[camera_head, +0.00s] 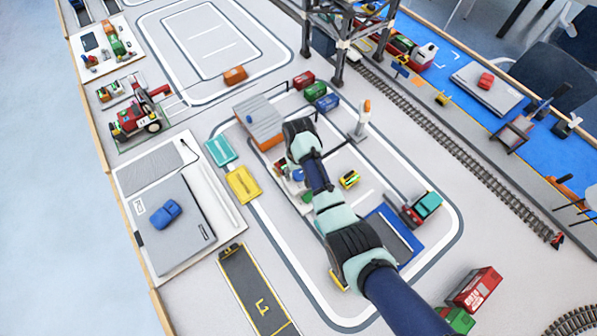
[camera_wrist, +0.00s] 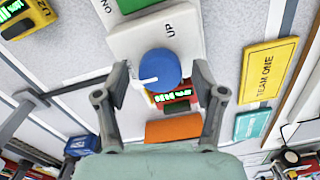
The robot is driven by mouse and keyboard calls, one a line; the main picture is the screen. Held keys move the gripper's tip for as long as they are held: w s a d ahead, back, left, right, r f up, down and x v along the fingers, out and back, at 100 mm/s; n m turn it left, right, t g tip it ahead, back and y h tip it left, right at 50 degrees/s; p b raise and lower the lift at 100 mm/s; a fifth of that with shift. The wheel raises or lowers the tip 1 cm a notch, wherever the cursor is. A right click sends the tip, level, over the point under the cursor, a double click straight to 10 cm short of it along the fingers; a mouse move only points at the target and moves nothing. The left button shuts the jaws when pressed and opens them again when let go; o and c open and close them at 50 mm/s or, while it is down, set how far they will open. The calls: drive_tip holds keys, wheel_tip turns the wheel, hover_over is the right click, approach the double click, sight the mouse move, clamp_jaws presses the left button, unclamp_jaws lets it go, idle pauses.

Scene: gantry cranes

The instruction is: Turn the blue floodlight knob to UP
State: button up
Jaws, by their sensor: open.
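In the wrist view the blue knob (camera_wrist: 160,68) sits on a white panel (camera_wrist: 125,45), with a white pointer mark toward the lower left. The word UP (camera_wrist: 174,30) is printed on the panel above and right of the knob. My gripper (camera_wrist: 160,84) is open, with one finger on each side of the knob. A gap shows between the fingers and the knob.
A red device with a green display (camera_wrist: 172,96) and an orange block (camera_wrist: 173,128) lie beside the knob. A yellow TEAM ONE plate (camera_wrist: 267,70) is to the right.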

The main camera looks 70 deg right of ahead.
drive_tip(key=shift+c, duration=0.3)
drive_tip(key=c, duration=1.1)
